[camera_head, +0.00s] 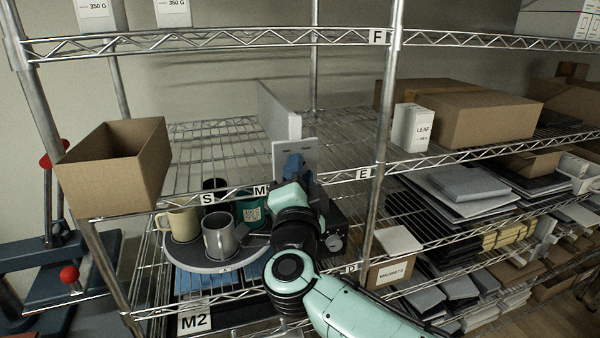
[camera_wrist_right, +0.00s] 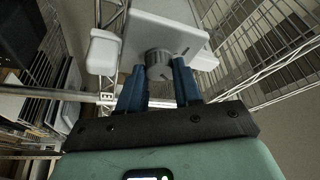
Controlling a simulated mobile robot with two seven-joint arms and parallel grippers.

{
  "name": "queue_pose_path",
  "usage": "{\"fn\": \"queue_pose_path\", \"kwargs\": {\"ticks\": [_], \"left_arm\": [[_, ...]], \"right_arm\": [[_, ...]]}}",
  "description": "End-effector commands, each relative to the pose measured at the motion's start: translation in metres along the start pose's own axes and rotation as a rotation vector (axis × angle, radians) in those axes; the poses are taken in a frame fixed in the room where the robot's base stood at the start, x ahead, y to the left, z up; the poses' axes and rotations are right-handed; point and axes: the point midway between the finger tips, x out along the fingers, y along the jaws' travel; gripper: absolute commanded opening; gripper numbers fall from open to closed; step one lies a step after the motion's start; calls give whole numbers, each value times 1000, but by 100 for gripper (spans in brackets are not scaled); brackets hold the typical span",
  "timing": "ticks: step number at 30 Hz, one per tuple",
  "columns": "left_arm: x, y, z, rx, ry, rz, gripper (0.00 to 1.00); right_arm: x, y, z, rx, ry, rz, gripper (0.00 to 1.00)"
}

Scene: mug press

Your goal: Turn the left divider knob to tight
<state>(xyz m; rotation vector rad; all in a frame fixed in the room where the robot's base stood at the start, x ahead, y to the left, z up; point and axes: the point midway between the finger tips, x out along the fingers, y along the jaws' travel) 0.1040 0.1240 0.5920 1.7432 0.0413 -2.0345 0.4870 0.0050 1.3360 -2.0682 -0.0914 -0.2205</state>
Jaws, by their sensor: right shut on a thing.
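The white divider (camera_head: 280,112) stands upright on the wire shelf, with a pale plate at its front end. In the right wrist view the divider's plate (camera_wrist_right: 165,30) carries a round grey ribbed knob (camera_wrist_right: 158,62). My right gripper (camera_head: 293,168) reaches up to this plate. In the right wrist view its blue fingers (camera_wrist_right: 159,78) are shut on the knob, one on each side. A small dark mark shows on the plate beside the knob. In the head view the knob is hidden behind the gripper. My left gripper is in neither view.
Mugs stand on a round tray (camera_head: 200,267) below, left of my arm. An open cardboard box (camera_head: 115,170) sits at the left shelf edge. A shelf post (camera_head: 384,120) and a white LEAF carton (camera_head: 411,128) stand to the right.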

Motion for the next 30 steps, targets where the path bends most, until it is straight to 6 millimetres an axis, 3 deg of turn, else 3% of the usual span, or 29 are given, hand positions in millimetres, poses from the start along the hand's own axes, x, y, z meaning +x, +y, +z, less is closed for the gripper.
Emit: {"fn": "queue_pose_path", "kwargs": {"ticks": [11, 12, 14, 24, 30], "left_arm": [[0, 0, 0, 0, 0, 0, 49], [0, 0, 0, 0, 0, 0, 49], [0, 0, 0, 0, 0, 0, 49], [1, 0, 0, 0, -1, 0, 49], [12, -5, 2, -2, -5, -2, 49]], "right_arm": [[0, 0, 0, 8, 0, 3, 3], [0, 0, 0, 8, 0, 3, 40], [0, 0, 0, 7, 0, 3, 59], [-2, 0, 0, 6, 0, 2, 59], [-30, 1, 0, 7, -1, -1, 59]]}}
